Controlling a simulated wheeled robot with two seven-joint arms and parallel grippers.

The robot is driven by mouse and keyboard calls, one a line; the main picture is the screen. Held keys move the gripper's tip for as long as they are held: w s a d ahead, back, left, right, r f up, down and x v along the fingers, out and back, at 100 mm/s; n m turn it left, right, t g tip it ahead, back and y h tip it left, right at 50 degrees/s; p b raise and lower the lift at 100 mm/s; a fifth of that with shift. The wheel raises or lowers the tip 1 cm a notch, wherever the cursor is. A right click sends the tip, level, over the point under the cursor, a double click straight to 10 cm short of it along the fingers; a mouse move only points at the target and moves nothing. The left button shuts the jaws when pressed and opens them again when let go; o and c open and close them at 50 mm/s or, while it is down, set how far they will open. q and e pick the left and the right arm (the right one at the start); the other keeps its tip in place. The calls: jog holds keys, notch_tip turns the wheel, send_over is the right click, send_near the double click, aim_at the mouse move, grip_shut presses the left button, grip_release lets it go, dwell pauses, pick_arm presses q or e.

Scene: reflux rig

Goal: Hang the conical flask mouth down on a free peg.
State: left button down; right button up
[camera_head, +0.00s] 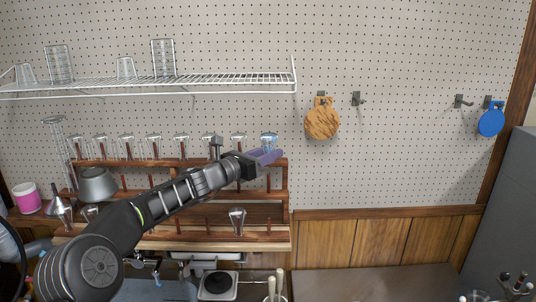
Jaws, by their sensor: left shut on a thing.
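A wooden peg rack (205,244) stands against the wall on the left. Several clear conical flasks (154,140) hang mouth down along its upper row. Another flask (237,219) hangs on the lower row. My left gripper (268,156) reaches across the rack to the right end of the upper row. Its purple fingers are shut on a bluish conical flask (269,141), its broad end up. The fingers hide its neck, so I cannot tell whether it touches a peg. Bare pegs (268,182) show in the middle row. My right gripper is not in view.
A white wire shelf (220,80) with glassware is above the rack. A round wooden board (322,122) and a blue disc (491,122) hang on the pegboard. A pink-and-white tub (28,198) stands at left. The counter (370,284) at right is mostly clear.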

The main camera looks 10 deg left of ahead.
pick_arm(q)
jog(key=shift+w+a+f, duration=0.1)
jog(key=shift+w+f, duration=0.25)
jog(key=shift+w, duration=0.1)
jog(key=b, duration=0.5)
send_over(268, 193)
notch_tip(268, 193, down, 4)
jog(key=shift+w+f, duration=0.1)
jog(key=shift+f, duration=0.15)
jog(key=shift+f+b, duration=1.1)
jog(key=shift+f, duration=0.4)
jog(key=shift+f, duration=0.15)
jog(key=shift+f+b, duration=0.75)
jog(key=shift+b, duration=0.1)
